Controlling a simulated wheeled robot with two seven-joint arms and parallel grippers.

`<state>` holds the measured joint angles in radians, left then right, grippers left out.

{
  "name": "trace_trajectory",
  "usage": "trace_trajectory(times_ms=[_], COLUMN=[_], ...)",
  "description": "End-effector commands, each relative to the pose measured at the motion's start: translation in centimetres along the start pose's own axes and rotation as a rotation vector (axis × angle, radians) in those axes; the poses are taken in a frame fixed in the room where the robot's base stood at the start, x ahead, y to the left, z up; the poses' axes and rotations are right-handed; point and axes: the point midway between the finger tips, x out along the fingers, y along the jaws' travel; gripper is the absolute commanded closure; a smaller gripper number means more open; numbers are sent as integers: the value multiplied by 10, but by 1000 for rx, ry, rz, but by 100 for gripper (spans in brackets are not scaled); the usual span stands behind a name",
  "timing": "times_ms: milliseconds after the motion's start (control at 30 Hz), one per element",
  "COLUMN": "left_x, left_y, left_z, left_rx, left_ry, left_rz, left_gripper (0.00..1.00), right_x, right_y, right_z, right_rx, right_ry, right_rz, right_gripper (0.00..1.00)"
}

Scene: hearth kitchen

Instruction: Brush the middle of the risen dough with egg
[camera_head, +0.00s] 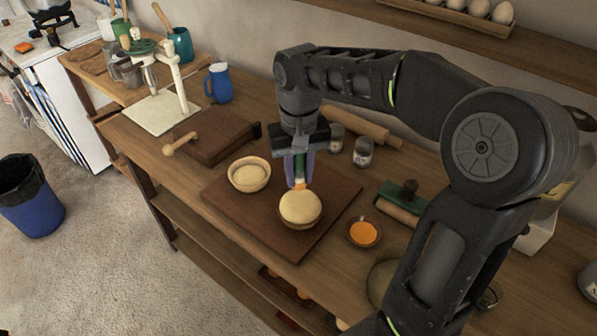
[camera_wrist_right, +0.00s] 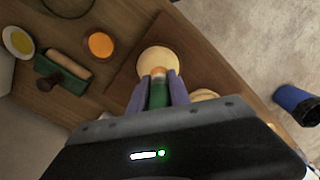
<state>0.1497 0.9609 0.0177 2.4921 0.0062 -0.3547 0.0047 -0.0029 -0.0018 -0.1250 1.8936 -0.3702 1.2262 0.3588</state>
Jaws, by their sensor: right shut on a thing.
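The risen dough (camera_head: 300,207) is a pale round in a bowl on the brown board (camera_head: 250,215). It also shows in the right wrist view (camera_wrist_right: 158,60). My right gripper (camera_head: 300,179) points down over it, shut on a brush with a green handle (camera_wrist_right: 158,94). The orange-tinted brush tip (camera_head: 300,187) is at the far edge of the dough; I cannot tell whether it touches. A small bowl of orange egg (camera_head: 363,233) stands right of the board, and also shows in the right wrist view (camera_wrist_right: 100,44). My left gripper is not in view.
Glass jars (camera_head: 363,152), a rolling pin (camera_head: 360,125) and a green-topped tool (camera_head: 400,200) lie near the board. A blue jug (camera_head: 219,83) stands farther back. Eggs (camera_head: 478,9) sit on the shelf.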

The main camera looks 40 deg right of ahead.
Motion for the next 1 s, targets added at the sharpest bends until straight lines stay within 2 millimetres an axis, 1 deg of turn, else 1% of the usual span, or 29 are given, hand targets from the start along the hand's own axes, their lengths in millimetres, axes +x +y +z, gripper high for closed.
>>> trace_trajectory(times_ms=[33, 300, 500, 667, 1000], left_x=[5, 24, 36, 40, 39], left_y=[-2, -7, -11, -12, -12], left_z=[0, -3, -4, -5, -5], left_rx=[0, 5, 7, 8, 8], left_ry=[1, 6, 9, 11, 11], left_rz=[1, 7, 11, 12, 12], left_gripper=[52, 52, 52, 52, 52], right_x=[6, 34, 51, 56, 56], right_y=[0, 0, 0, 0, 0], right_z=[0, 0, 0, 0, 0], right_rx=[0, 0, 0, 0, 0], right_ry=[-1, -1, -1, 0, 0], right_rz=[0, 1, 1, 0, 0], right_gripper=[100, 100, 100, 100, 100])
